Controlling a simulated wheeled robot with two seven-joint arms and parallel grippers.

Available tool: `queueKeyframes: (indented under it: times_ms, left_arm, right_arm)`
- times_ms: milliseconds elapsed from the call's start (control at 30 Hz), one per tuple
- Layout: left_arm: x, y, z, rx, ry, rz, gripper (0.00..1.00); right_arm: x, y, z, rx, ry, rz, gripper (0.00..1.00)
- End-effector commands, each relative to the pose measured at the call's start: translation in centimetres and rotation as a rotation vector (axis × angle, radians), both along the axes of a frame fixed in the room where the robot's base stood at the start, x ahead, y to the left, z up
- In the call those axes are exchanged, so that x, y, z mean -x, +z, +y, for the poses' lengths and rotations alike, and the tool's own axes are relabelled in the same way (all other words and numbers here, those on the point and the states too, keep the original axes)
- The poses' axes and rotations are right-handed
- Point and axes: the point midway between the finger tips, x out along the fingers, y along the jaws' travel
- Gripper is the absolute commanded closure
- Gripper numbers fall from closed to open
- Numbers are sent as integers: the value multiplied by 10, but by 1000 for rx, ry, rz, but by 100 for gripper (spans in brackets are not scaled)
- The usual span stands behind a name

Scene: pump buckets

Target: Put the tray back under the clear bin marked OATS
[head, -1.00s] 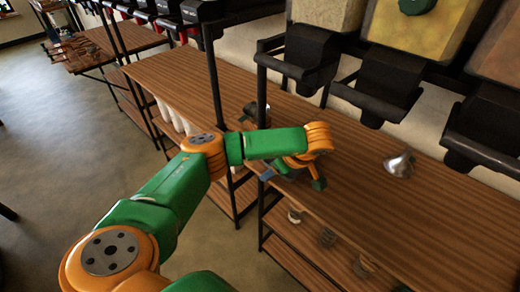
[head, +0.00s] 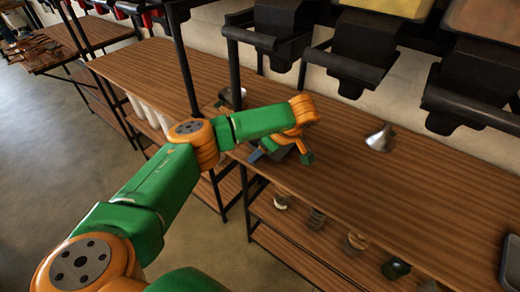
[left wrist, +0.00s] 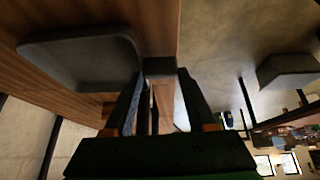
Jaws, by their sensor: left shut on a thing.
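My left gripper (head: 284,156) is low over the front edge of the wooden counter. Only the bottoms of a yellowish bin (head: 395,8) and a tan bin (head: 488,20) show at the top. No OATS label can be read. My right gripper is not in view.
Black dispenser chutes (head: 355,55) hang over the back of the counter (head: 350,185). A metal funnel (head: 380,138) stands on the counter. Several small jars (head: 317,219) are on the lower shelf. Another dark tray-like thing (head: 510,262) shows at the right edge. Black posts rise at left.

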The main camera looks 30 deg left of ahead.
Motion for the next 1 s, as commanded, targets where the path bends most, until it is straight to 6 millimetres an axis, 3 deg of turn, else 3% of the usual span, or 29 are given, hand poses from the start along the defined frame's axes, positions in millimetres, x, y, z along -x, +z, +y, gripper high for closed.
queueKeyframes:
  times_ms: [33,67,200,500,733,800,1000]
  left_arm:
    - [0,-2,0,0,1,0,100]
    - [0,-2,0,0,1,0,41]
    - [0,-1,0,0,0,0,8]
    - [0,1,-2,0,-1,-2,8]
    - [3,41,-25,0,-2,-6,8]
    - [4,55,-31,-1,-2,-4,8]
    - [5,61,-36,0,0,0,8]
  right_arm:
    - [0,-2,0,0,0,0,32]
    - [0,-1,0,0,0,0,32]
    - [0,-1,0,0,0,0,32]
    - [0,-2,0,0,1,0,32]
    - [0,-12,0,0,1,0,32]
    - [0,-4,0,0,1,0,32]
    - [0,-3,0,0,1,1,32]
